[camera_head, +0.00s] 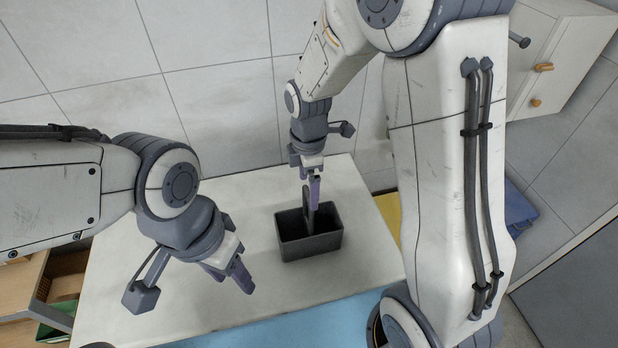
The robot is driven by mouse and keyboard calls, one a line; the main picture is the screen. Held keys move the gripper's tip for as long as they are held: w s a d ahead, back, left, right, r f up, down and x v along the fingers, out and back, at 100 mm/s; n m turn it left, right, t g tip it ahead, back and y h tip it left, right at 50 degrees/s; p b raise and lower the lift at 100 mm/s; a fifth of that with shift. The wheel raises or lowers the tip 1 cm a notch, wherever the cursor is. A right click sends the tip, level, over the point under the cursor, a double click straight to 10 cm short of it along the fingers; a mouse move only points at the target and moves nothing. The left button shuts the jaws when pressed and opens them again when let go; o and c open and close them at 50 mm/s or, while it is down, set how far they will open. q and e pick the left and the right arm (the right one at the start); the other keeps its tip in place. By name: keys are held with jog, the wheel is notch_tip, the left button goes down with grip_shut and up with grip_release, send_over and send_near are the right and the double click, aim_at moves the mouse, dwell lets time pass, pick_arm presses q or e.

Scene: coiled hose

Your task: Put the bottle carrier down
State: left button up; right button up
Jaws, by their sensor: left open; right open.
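The bottle carrier (312,245) is a dark grey open box with an upright middle part, standing on the white table (190,305). My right gripper (313,190) is open and points down right above the carrier, its fingers at the top of the upright middle part. Whether the fingers touch it cannot be told. My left gripper (232,282) is open and empty, low over the table to the left of the carrier. No bottles can be made out inside the carrier.
A light blue surface (290,330) runs along the table's near edge. A wooden shelf unit (30,285) with a green bin (58,318) stands at the left. A cabinet (560,60) with wooden knobs is at the upper right. Table around the carrier is clear.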

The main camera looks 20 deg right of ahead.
notch_tip(320, 180, up, 3)
jog(key=shift+r, duration=0.15)
jog(key=s+a+r+m, duration=0.1)
jog(key=s+a+m, duration=0.1)
jog(key=s, duration=0.5)
jog(key=s+a+r+m, duration=0.2)
jog(key=s+a+m, duration=0.1)
jog(key=s+m, duration=0.2)
jog(key=s+a+r+m+y, duration=0.1)
jog(key=s+a+m, duration=0.1)
jog(key=s, duration=0.7)
jog(key=shift+a+r+m, duration=0.35)
jog(key=shift+a+m, duration=0.05)
jog(key=shift+m, duration=0.5)
